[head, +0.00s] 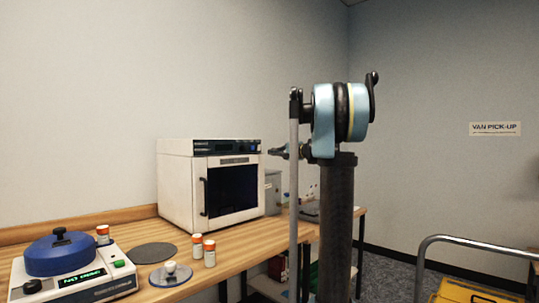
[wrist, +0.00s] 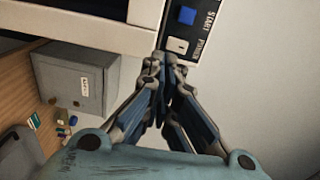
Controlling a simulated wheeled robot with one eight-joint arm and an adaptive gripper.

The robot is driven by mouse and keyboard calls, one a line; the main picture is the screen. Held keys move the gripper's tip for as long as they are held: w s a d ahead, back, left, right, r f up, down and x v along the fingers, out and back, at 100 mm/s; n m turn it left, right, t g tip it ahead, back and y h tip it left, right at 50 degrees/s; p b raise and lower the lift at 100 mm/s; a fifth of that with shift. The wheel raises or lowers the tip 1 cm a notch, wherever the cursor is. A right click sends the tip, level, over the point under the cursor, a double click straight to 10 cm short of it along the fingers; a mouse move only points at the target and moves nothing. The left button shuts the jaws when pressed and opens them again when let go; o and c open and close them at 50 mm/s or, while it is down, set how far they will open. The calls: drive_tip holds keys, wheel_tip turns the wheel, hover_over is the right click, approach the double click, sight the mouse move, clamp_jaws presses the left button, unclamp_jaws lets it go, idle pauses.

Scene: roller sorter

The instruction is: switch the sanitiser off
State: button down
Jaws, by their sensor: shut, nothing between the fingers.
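The sanitiser (head: 180,185) is a white box with a dark window and a black panel along its top, standing on the wooden bench. Its door looks shut. In the wrist view its panel (wrist: 192,30) shows a blue button (wrist: 187,16) marked START and a white button (wrist: 181,45) beside a label that seems to read POWER. My gripper (wrist: 164,62) is shut and empty, its fingertips right by the white button; I cannot tell whether they touch it. In the head view my gripper (head: 273,151) is at the right end of the panel.
A blue-lidded device (head: 60,254) with a lit green display, orange-capped bottles (head: 209,252) and a dark disc (head: 154,253) are on the bench. A grey box (wrist: 75,78) stands beside the sanitiser. A trolley with a grey rail (head: 475,243) is at the right.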

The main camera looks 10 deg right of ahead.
drive_tip(key=v, duration=0.7)
drive_tip(key=shift+d+f, duration=0.15)
drive_tip(key=shift+f, duration=0.4)
drive_tip(key=s+a+f+n+g+h, duration=0.25)
drive_tip(key=s+a+f+g, duration=0.2)
drive_tip(key=s+f, duration=0.75)
drive_tip(key=s+a+f+n+g+h, duration=0.1)
drive_tip(key=s+a+f+n+g, duration=0.4)
drive_tip(key=s+f, duration=0.65)
drive_tip(key=s+d+f+n+g+h, duration=0.1)
drive_tip(key=s+d+f+h, duration=0.3)
drive_tip(key=s+f, duration=0.5)
drive_tip(key=s+d+f+n+h, duration=0.1)
drive_tip(key=s+d+f+h, duration=0.2)
drive_tip(key=s+f, duration=0.7)
drive_tip(key=s+d, duration=0.1)
drive_tip(key=s, duration=0.4)
drive_tip(key=shift+s+f+g+h, duration=0.15)
drive_tip(key=shift+f+g+h, duration=0.15)
drive_tip(key=shift+g+h, duration=0.05)
drive_tip(key=shift+d+n, duration=0.1)
drive_tip(key=shift+n, duration=0.15)
